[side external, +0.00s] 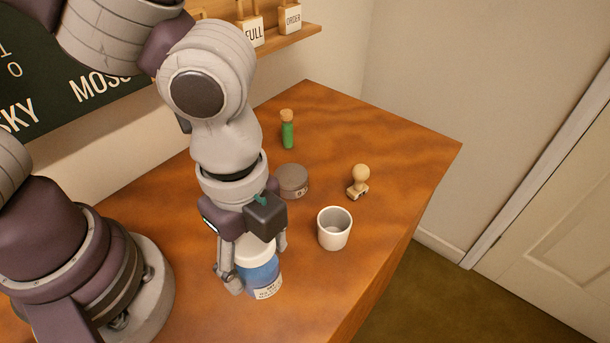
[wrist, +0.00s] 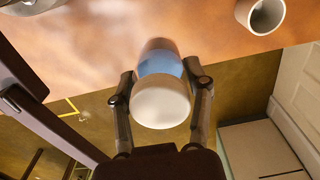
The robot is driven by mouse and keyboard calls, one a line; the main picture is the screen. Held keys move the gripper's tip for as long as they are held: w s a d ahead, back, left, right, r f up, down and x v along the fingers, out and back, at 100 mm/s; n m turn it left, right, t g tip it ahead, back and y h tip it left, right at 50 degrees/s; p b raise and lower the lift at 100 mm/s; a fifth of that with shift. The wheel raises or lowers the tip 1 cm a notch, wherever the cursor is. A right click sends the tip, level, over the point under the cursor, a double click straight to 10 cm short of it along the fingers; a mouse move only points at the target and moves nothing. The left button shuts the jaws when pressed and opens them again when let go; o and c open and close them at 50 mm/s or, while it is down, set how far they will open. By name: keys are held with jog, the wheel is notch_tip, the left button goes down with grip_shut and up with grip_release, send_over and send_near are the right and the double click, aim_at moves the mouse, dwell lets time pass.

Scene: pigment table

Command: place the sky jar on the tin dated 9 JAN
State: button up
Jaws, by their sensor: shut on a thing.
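The sky jar (side external: 262,274), blue with a white lid and a pale label, is between the fingers of my gripper (side external: 252,268). In the wrist view, my gripper (wrist: 162,92) is shut on the jar (wrist: 160,66), with the white lid nearest the camera. I cannot tell whether the jar's base touches the table. A low round grey-brown tin (side external: 293,181) stands behind the gripper in the side view. Its front has a pale label, too small to read fully.
A white cup (side external: 334,229) stands right of the jar; it also shows in the wrist view (wrist: 261,14). A wooden stamp (side external: 359,182) and a corked green vial (side external: 287,130) stand farther back. The wooden table (side external: 390,140) has free room at its back right.

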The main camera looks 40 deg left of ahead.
jog(key=w+a+n, duration=0.3)
jog(key=a, duration=1.1)
send_over(291, 174)
jog(key=shift+f, duration=2.7)
jog(key=o, duration=1.2)
jog(key=shift+f, duration=0.1)
